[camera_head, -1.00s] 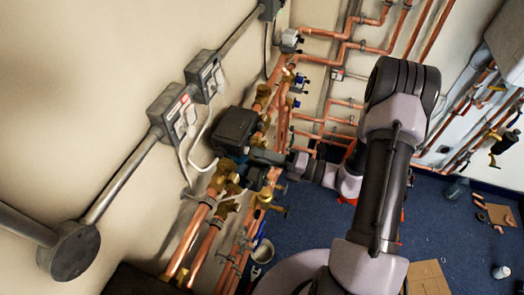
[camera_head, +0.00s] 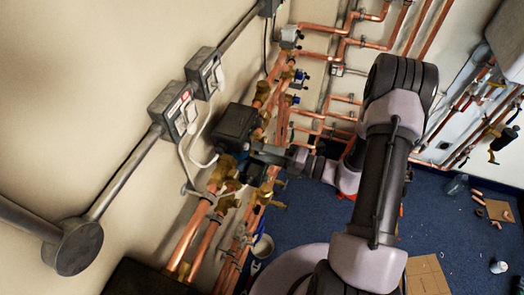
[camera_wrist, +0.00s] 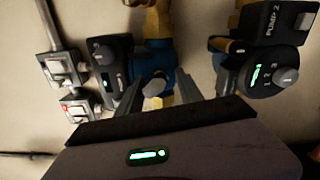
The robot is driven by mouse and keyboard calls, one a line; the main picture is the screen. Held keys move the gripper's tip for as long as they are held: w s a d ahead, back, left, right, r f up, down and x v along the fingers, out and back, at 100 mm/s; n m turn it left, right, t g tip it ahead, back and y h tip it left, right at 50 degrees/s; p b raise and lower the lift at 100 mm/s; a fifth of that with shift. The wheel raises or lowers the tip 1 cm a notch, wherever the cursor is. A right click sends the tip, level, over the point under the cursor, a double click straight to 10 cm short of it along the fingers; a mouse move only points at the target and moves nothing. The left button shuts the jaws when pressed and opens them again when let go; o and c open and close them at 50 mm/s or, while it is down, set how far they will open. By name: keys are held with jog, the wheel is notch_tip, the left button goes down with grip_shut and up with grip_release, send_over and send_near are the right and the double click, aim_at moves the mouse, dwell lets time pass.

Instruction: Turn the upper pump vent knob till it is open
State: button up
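In the wrist view, a grey knob (camera_wrist: 155,87) sits at the middle of a blue pump body (camera_wrist: 172,72) with brass fittings. My gripper (camera_wrist: 160,92) reaches toward it with its two fingers apart, one on each side of the knob. I see gaps between the fingers and the knob, so it looks ungripped. The pump's dark control housing (camera_wrist: 108,72) with green lights is just left of the fingers. In the head view, my gripper (camera_head: 250,165) is at the pipes just below a black box (camera_head: 235,126); the knob is not clear there.
Grey switch boxes (camera_head: 172,108) with white cables are on the wall. Copper pipes (camera_head: 190,238) run along it. Blue floor is at the right.

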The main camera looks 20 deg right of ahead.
dwell(0.3)
jog(key=v, duration=1.7)
jog(key=shift+s+d, duration=0.15)
jog(key=s+a+m+g+h+b, duration=0.1)
jog(key=s+a+m+h+b, duration=0.2)
jog(key=a+m+b, duration=0.3)
jog(key=s+a+m+g+h+b, duration=0.2)
jog(key=a+m+h+b, duration=0.3)
jog(key=m, duration=1.2)
jog(key=s+a+m+g+h+b, duration=0.1)
jog(key=s+a+m+h+b, duration=0.2)
jog(key=a+m+b, duration=0.3)
jog(key=r+m+h+b, duration=0.1)
jog(key=m+b, duration=0.2)
jog(key=m, duration=0.3)
jog(key=shift+s+a+g+h, duration=0.3)
jog(key=shift+s+a+g, duration=0.05)
jog(key=shift+a+g, duration=0.05)
